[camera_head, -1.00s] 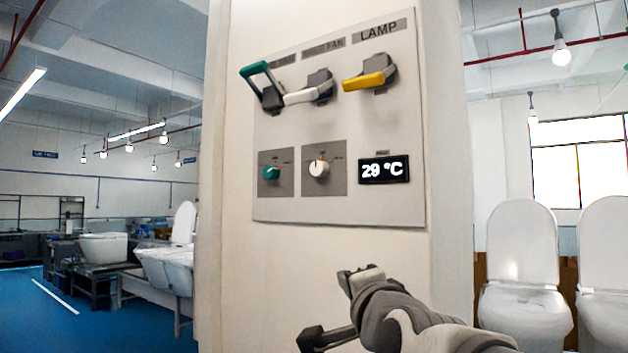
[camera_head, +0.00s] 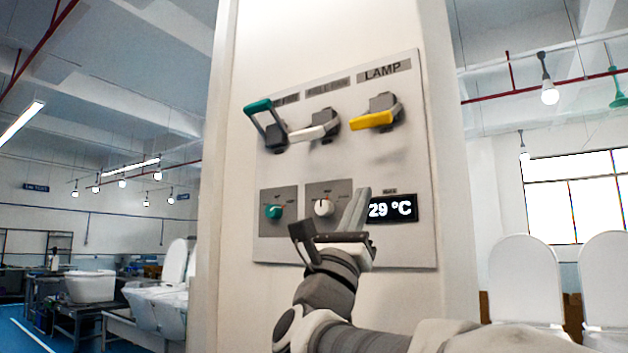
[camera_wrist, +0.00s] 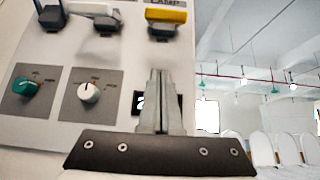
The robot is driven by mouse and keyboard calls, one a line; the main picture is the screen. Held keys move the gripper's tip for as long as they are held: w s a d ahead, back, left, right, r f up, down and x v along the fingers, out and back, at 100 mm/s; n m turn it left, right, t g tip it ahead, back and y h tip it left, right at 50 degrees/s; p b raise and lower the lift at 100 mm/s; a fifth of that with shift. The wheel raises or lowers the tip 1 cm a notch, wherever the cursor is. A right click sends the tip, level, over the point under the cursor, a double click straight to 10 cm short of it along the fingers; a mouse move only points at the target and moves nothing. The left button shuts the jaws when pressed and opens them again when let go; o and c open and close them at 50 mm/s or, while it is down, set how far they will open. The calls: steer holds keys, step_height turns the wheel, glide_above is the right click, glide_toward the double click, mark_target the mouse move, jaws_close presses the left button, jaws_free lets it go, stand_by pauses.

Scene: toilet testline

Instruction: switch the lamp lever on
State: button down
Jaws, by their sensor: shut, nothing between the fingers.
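The lamp lever (camera_head: 372,120) has a yellow handle and sits under the LAMP label (camera_head: 386,70) at the upper right of the wall panel (camera_head: 290,180). Its handle points out from the panel and to the left. It also shows at the top of the wrist view (camera_wrist: 166,16). My gripper (camera_head: 360,192) is below the lever, in front of the lower panel, and partly covers the display. In the wrist view my gripper's fingers (camera_wrist: 160,74) are together with nothing between them, pointing up toward the yellow handle and apart from it.
A white lever (camera_head: 310,132) and a green lever (camera_head: 262,110), its handle raised, are left of the lamp lever. Below are a green knob (camera_head: 273,212), a white knob (camera_head: 323,208) and a display (camera_head: 398,208) reading 29 °C. White toilets (camera_head: 525,280) stand at right.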

mark_target(377, 115)
stand_by(0.3)
steer(key=w+d+r+p, duration=0.2)
steer(key=r+p, duration=0.4)
steer(key=r, duration=0.5)
steer(key=shift+w+d, duration=0.25)
steer(key=shift+w, duration=0.4)
steer(key=shift+s+a+r+g+y+p, duration=0.2)
steer(key=shift+s+r+g+y+p, duration=0.1)
steer(key=shift+p, duration=0.1)
